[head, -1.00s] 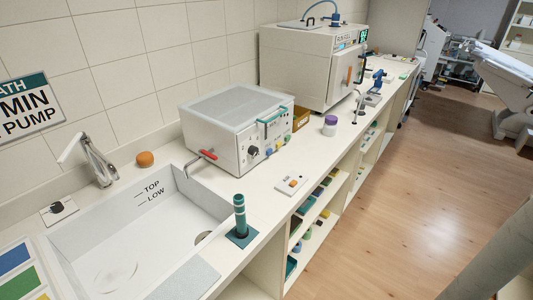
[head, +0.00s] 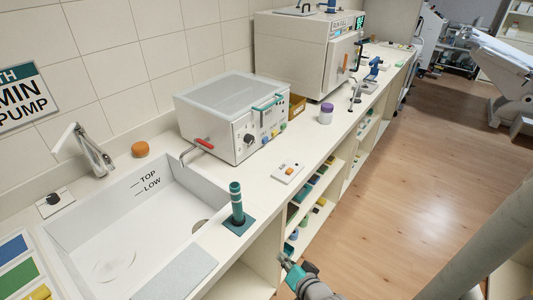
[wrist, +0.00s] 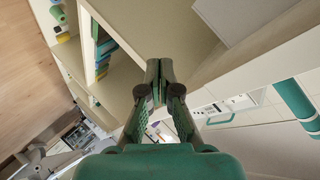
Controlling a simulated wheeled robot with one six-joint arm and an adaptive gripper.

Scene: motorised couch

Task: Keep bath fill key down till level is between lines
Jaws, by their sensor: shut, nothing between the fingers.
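The white basin (head: 75,232) is sunk in the counter at the left, with TOP and LOW lines (head: 148,182) on its inner wall. No clear water level shows in it. A white bath unit (head: 212,138) with a clear lid, a teal handle and a red-gripped lever stands behind it. Its front has a black knob (head: 250,139) and small coloured keys (head: 268,137); their labels are too small to read. My gripper (head: 288,262) is low in front of the counter, apart from the keys. In the wrist view its fingers (wrist: 160,70) are together and empty, near the shelf openings.
A teal post (head: 237,205) stands on the counter beside the basin. A small plate with an orange button (head: 288,172) lies in front of the unit. A purple-lidded jar (head: 326,114) and a large white oven-like box (head: 305,55) stand farther back. Open floor (head: 400,180) lies right.

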